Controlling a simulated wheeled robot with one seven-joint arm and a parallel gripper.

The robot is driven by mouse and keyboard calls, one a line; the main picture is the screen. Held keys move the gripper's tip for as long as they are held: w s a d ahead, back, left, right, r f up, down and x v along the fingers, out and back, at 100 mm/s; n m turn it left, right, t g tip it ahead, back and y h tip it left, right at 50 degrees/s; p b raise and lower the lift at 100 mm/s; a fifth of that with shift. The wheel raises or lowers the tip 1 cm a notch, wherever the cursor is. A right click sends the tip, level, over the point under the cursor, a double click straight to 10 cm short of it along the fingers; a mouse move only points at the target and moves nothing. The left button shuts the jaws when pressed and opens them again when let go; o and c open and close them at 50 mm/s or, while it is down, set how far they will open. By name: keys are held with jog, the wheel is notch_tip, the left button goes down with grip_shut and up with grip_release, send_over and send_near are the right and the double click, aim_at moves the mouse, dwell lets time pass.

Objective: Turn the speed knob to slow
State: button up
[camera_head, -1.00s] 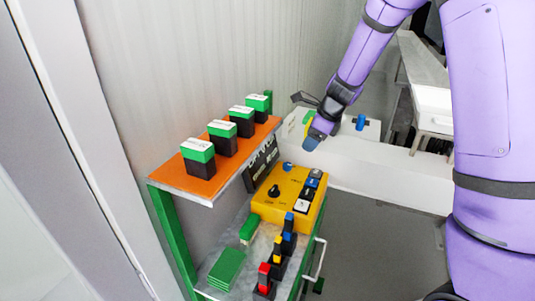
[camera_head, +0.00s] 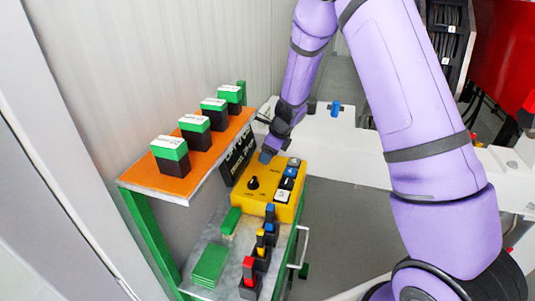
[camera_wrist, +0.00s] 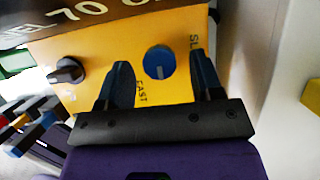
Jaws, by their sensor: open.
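The speed knob (camera_wrist: 160,61) is a round blue dial with a white pointer line, on the face of the yellow control box (camera_head: 266,201). In the wrist view the label "FAST" lies on its left side and a partly hidden label starting "SL" on its right. The white line points down, between the labels. My gripper (camera_wrist: 160,80) is open, with one dark finger on each side of the knob; I cannot tell whether they touch it. In the head view my gripper (camera_head: 268,156) is over the box's far end and hides the knob.
A black knob (camera_head: 253,183) and several push buttons (camera_head: 288,183) are on the same box. A dark sign (camera_head: 238,157) stands behind it. An orange shelf (camera_head: 182,187) carries green-topped blocks. Coloured levers (camera_head: 261,242) and green pads (camera_head: 210,266) are in front.

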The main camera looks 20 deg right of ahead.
jog(key=shift+f, duration=0.2)
jog(key=c, duration=0.9)
